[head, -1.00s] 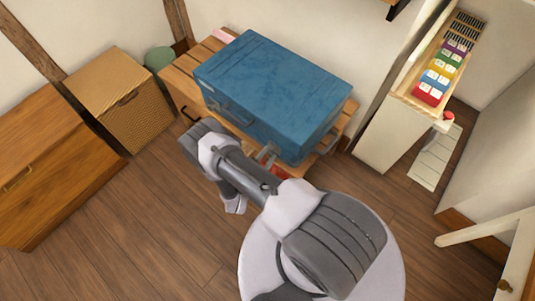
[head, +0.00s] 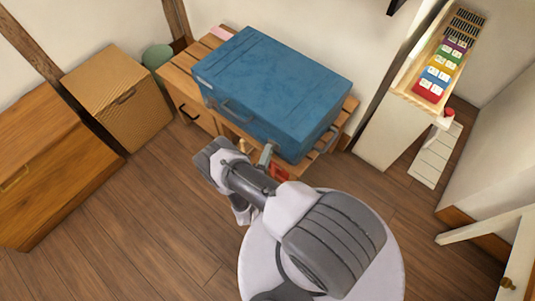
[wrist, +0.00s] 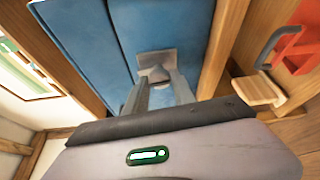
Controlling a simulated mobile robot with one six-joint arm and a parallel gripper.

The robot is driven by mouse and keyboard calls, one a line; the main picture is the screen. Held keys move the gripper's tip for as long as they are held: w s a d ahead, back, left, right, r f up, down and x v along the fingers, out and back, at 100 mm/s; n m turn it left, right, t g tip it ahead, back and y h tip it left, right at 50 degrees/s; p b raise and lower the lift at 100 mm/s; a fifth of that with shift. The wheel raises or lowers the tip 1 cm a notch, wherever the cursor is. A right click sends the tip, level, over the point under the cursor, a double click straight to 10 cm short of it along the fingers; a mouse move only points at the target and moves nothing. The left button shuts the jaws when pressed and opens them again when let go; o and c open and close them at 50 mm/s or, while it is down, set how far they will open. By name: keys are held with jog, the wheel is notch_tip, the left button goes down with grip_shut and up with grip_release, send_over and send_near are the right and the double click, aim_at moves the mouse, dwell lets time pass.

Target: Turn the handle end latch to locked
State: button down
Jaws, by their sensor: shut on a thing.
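A blue case (head: 275,85) lies flat on a low wooden table, with a grey handle (head: 235,110) on its front side. In the wrist view the case (wrist: 80,40) fills the middle, with a dark seam across it. A small grey latch (wrist: 156,60) sits on that face. My gripper (wrist: 160,82) has its two grey fingers at the latch and is shut on it. The fingers cover the latch's lower part, so its exact turn is hard to judge. In the head view my arm hides most of the grip.
The wooden table (head: 185,90) has a drawer beneath the case. A red item (wrist: 295,48) is near a wooden ledge (wrist: 258,90), to the right of the grip. A wicker box (head: 118,95) and wooden chest (head: 45,160) stand left; a white shelf unit (head: 385,125) stands right.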

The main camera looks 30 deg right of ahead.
jog(key=shift+f+m, duration=0.1)
jog(key=shift+m, duration=0.5)
jog(key=c, duration=1.1)
grip_release()
jog(key=v, duration=1.1)
jog(key=f+v, duration=0.1)
jog(key=v, duration=0.5)
jog(key=shift+s+a+p, duration=0.1)
jog(key=shift+s+p, duration=0.15)
jog(key=shift+p, duration=0.15)
